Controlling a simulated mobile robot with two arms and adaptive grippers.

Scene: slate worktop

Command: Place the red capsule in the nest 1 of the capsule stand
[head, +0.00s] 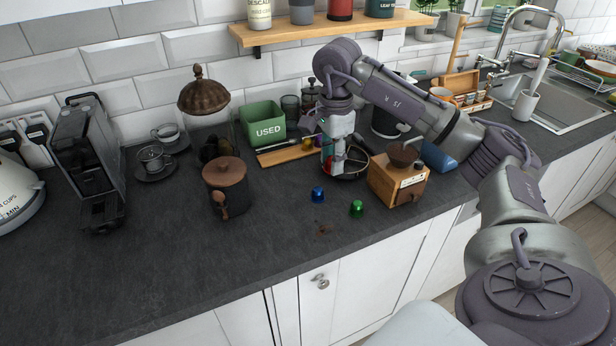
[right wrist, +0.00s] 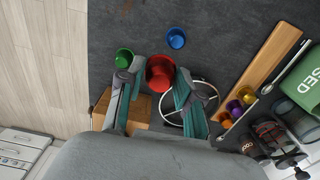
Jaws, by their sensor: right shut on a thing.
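My right gripper (head: 338,168) reaches down over the worktop in the head view. In the right wrist view its fingertips (right wrist: 160,74) are shut on the red capsule (right wrist: 160,72), whose open-looking round end faces the camera. In the head view the capsule is mostly hidden by the gripper. A round wire-rimmed stand (right wrist: 204,82), which may be the capsule stand, is beside and partly behind the right finger; its rim also shows in the head view (head: 366,165). Its nests cannot be made out. My left gripper is not in view.
A blue capsule (head: 318,194) and a green capsule (head: 357,208) stand on the worktop in front. A wooden board (head: 275,158), several small capsules and a green USED bin (head: 263,124) are left of the gripper. A wooden grinder (head: 397,185) stands close right.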

